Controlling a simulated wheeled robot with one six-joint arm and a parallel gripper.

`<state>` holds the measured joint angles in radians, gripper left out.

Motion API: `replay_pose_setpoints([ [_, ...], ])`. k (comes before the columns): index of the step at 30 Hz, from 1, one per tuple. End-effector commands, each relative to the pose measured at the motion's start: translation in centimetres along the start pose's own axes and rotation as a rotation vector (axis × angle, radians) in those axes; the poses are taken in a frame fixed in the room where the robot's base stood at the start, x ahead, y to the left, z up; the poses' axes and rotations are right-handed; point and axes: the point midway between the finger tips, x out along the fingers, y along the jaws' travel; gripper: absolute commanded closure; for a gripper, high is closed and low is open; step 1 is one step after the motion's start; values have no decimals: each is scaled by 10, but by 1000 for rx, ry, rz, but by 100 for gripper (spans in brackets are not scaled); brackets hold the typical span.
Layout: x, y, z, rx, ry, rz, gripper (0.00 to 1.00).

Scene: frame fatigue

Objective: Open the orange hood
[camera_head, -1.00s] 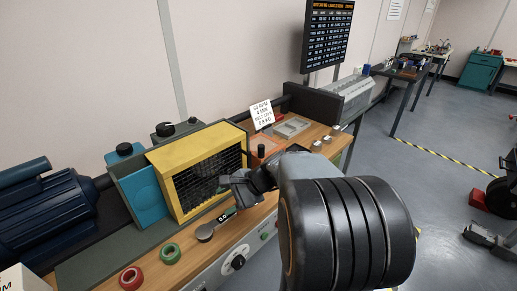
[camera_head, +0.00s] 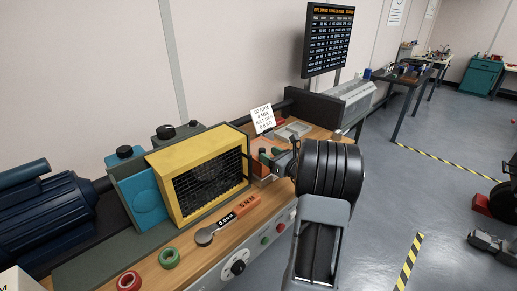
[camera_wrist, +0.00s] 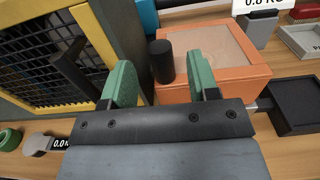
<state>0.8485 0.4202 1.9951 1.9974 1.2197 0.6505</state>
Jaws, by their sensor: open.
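The orange hood (camera_wrist: 225,62) is a box with a pale panel in its top, on the wooden bench. Its lid looks shut in the wrist view. A black cylindrical knob (camera_wrist: 160,61) stands at its left side. My gripper (camera_wrist: 158,72) is open, with one green finger on each side of the knob as seen from the wrist. I cannot tell whether the fingers touch it. In the head view my gripper (camera_head: 271,158) is over the bench and hides much of the orange hood (camera_head: 259,170).
A yellow guard with black mesh (camera_head: 184,154) stands just left of the hood.

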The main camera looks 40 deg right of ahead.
Motion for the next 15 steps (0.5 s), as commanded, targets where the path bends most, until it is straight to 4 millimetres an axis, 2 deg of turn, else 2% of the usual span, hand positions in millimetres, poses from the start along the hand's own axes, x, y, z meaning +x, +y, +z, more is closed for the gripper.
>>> replay_pose_setpoints([
  [1, 10, 2, 1, 0, 0, 5, 45],
  [6, 36, 1, 0, 0, 1, 4, 45],
  [15, 60, 1, 0, -1, 0, 2, 45],
])
